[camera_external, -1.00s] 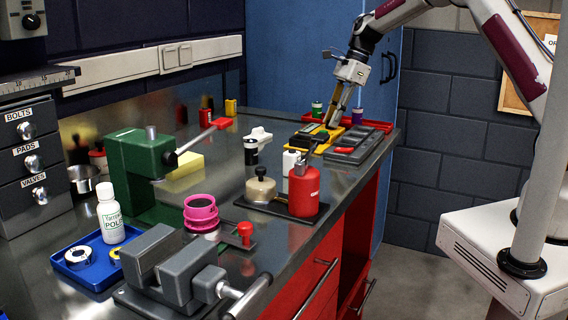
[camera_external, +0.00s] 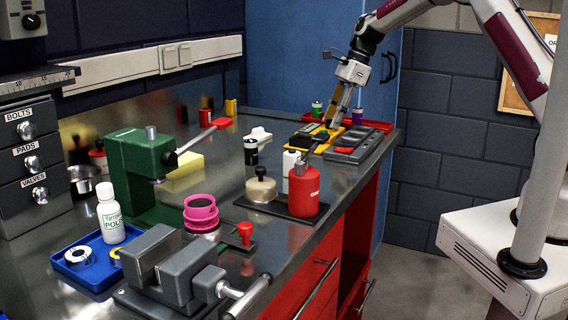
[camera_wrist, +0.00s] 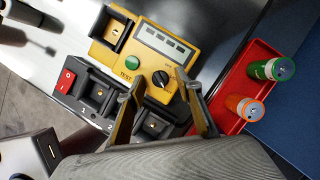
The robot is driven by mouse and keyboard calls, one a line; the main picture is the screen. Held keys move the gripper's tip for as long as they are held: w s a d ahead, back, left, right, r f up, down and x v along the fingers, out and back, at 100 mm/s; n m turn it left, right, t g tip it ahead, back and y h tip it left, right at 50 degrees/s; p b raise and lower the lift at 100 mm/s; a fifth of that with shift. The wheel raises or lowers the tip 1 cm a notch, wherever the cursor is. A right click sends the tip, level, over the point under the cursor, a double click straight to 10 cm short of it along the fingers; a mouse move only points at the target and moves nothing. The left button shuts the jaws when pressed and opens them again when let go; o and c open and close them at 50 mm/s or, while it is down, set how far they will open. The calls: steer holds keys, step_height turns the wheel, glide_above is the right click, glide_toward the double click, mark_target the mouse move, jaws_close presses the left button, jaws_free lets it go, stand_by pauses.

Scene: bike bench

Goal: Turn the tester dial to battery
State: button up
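The yellow tester (camera_wrist: 142,58) lies on the bench, with a green TEST button (camera_wrist: 132,62) and a row of small windows. Its black dial (camera_wrist: 162,80) has a pale pointer mark; what it points at is too small to read. In the outside view the tester (camera_external: 306,140) is at the bench's far end, partly behind my gripper (camera_external: 334,122). In the wrist view my gripper (camera_wrist: 160,77) is open, its fingertips on either side of the dial. I cannot tell whether they touch it.
A black charger (camera_wrist: 98,95) with a red switch (camera_wrist: 65,80) sits beside the tester. On the other side, a red tray (camera_wrist: 238,85) holds a green battery (camera_wrist: 272,69) and an orange one (camera_wrist: 244,107). A red bottle (camera_external: 304,190) stands nearer on the bench.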

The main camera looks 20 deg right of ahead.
steer(key=v, duration=1.2)
stand_by(0.6)
